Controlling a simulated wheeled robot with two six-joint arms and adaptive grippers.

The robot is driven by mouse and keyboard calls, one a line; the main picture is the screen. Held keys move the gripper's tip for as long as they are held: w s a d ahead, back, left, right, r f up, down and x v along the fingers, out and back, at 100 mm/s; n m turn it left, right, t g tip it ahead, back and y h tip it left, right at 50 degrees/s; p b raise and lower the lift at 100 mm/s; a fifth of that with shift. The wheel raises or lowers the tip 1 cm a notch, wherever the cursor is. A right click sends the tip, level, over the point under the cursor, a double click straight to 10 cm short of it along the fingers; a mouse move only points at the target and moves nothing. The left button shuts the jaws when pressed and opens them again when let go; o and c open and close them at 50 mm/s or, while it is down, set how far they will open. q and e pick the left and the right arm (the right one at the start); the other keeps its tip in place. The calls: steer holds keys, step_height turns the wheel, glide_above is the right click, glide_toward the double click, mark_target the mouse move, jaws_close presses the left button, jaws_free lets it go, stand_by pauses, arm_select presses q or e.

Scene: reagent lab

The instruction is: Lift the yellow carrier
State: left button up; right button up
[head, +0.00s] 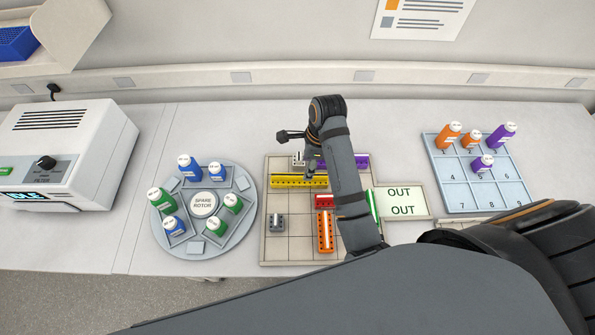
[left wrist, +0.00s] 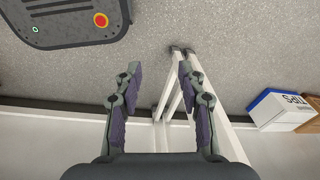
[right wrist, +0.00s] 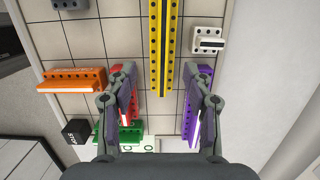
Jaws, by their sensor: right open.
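The yellow carrier (head: 290,182) is a long bar with a row of dark holes, lying across the gridded board (head: 276,245). My right arm hides its right part in the head view. In the right wrist view the yellow carrier (right wrist: 165,40) runs upright between the two fingers. My right gripper (right wrist: 160,78) is open and empty, with one finger on each side of the carrier; I cannot tell its height above the board. My left gripper (left wrist: 159,75) is open and empty over the floor, out of the head view.
Near the yellow carrier are a red carrier (head: 323,202), a purple carrier (right wrist: 197,90), an orange carrier (head: 325,232), a green carrier (right wrist: 118,134), a grey block (head: 276,222) and a white block (right wrist: 208,41). The OUT plate (head: 402,201) adjoins the board. A round rotor tray (head: 240,185) stands left.

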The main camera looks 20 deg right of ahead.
mark_target(300, 175)
steer(key=f, duration=0.2)
steer(key=shift+s+a+f+p, duration=0.3)
steer(key=shift+a+f, duration=0.05)
steer(key=shift+w+a+f, duration=0.1)
steer(key=shift+w+f, duration=0.45)
steer(key=shift+f, duration=0.35)
steer(key=shift+w+a+f+p, duration=0.2)
steer(key=shift+f+p, duration=0.25)
steer(key=shift+p, duration=0.05)
steer(key=shift+a+f+p, duration=0.2)
steer(key=shift+f+p, duration=0.1)
steer(key=shift+f, duration=0.35)
steer(key=shift+a+f+p, duration=0.2)
steer(key=shift+f+p, duration=0.05)
steer(key=shift+f, duration=0.35)
steer(key=shift+w+a+f, duration=0.1)
steer(key=shift+w+f, duration=0.05)
steer(key=shift+f, duration=0.6)
steer(key=c, duration=0.9)
arm_select(q)
steer(key=r, duration=0.3)
steer(key=shift+s, duration=0.2)
arm_select(e)
jaws_close()
steer(key=shift+w, duration=0.1)
